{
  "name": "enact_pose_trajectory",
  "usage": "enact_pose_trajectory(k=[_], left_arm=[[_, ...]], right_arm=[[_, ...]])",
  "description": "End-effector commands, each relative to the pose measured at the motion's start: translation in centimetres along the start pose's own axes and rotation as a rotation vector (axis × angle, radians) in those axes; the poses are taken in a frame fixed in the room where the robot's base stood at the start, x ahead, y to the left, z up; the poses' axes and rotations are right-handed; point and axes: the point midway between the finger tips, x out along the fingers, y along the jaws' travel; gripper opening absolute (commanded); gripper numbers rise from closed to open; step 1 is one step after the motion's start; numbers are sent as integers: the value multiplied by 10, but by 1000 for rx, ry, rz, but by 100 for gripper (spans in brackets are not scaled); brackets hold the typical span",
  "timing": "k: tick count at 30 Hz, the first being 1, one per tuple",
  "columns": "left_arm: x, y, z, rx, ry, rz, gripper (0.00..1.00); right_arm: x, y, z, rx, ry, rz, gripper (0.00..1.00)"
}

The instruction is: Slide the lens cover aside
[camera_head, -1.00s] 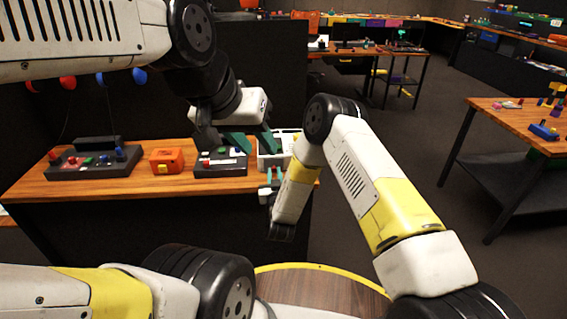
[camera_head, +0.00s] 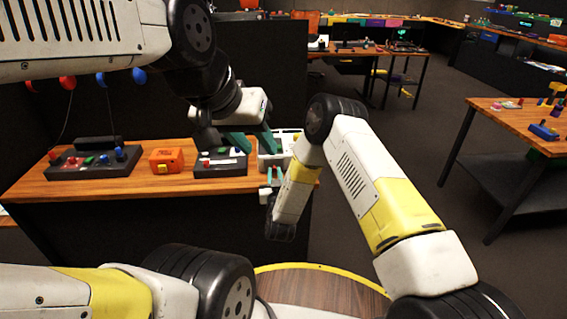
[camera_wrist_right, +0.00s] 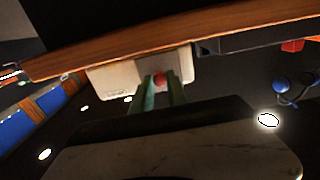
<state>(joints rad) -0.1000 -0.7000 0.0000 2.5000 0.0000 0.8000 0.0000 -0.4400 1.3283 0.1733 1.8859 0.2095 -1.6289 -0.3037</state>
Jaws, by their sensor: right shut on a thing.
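A white panel (camera_head: 268,162) sits at the right end of the wooden table; it also shows in the right wrist view (camera_wrist_right: 115,80). My right gripper (camera_head: 272,176) is at the table's front edge by this panel. In the right wrist view, its green fingers (camera_wrist_right: 161,82) are shut on a small round red piece (camera_wrist_right: 160,78) in front of the panel. I cannot tell whether this piece belongs to the lens cover, which I cannot make out for sure. My left gripper (camera_head: 252,143) is open above the table beside the panel, its green fingers apart.
A dark box with buttons (camera_head: 220,165), an orange box (camera_head: 166,160) and a wider dark control box (camera_head: 92,163) stand left of the panel on the table (camera_head: 150,187). Another table with small items (camera_head: 520,122) is at the right. Open floor lies between.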

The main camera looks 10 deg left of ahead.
Motion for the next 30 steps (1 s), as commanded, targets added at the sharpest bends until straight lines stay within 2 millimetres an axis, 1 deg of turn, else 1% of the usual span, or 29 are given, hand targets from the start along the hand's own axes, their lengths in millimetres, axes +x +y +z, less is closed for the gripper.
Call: enact_pose_trajectory(k=[2, 6, 10, 13, 21, 22, 25, 30], left_arm=[[0, 0, 0, 0, 0, 0, 36], [0, 0, 0, 0, 0, 0, 36], [0, 0, 0, 0, 0, 0, 36], [0, 0, 0, 0, 0, 0, 36], [0, 0, 0, 0, 0, 0, 36], [0, 0, 0, 0, 0, 0, 36], [0, 0, 0, 0, 0, 0, 36], [0, 0, 0, 0, 0, 0, 36]], right_arm=[[0, 12, 0, -3, 0, 3, 0], [0, 43, 0, -3, 1, 4, 0], [0, 65, 0, -2, 1, 2, 0], [0, 73, 0, -1, 0, 2, 0], [0, 73, 0, 0, 0, 1, 0], [0, 73, 0, 0, 0, 1, 21], [0, 73, 0, 0, 0, 1, 40], [0, 73, 0, 0, 0, 1, 41]])
